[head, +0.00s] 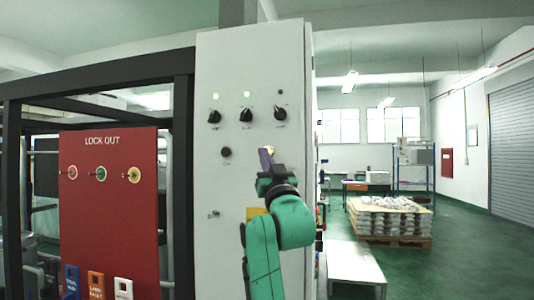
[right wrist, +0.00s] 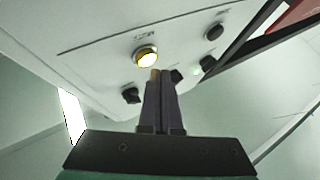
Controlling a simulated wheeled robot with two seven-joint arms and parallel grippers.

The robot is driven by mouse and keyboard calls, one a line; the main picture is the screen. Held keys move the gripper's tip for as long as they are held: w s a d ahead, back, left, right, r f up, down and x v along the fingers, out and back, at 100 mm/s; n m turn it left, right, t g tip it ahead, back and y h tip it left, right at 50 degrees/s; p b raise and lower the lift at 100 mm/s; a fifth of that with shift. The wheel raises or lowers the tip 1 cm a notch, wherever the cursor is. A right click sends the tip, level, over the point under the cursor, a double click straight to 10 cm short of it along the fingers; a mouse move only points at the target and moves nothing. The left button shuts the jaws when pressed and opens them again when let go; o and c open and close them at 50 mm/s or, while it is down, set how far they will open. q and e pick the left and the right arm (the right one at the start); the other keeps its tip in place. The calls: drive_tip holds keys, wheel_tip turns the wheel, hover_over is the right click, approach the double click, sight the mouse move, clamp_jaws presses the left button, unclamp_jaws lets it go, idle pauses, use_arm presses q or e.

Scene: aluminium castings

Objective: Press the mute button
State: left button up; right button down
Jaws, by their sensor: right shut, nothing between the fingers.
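A round button with a lit yellow-white face and a metal ring (right wrist: 146,57) is on the grey cabinet panel, close beyond my fingertips in the right wrist view. In the head view the button (head: 270,149) shows only as a small bright spot at the gripper's tip. Its label is too small to read, so I cannot confirm it says mute. My right gripper (head: 266,155) is shut and empty, pointing at the panel. Its fingertips (right wrist: 161,73) appear just beside the button's lower edge; I cannot tell whether they touch. My left gripper is not in view.
Black knobs (head: 247,115) sit in a row above, under small lamps. A black button (head: 226,152) is left of the lit one. A red lockout board (head: 110,220) is left of the cabinet (head: 222,70). A loaded pallet (head: 390,240) stands at right on open floor.

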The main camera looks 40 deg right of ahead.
drive_tip(key=shift+d, duration=0.1)
drive_tip(key=shift+w+d, duration=0.25)
drive_tip(key=shift+d, duration=0.05)
drive_tip(key=shift+w+d+p, duration=0.2)
drive_tip(key=shift+d+p, duration=0.15)
idle(0.7)
drive_tip(key=shift+a, duration=0.1)
drive_tip(key=shift+s+a+b, duration=0.35)
drive_tip(key=shift+s+a, duration=0.05)
drive_tip(key=shift+a, duration=0.15)
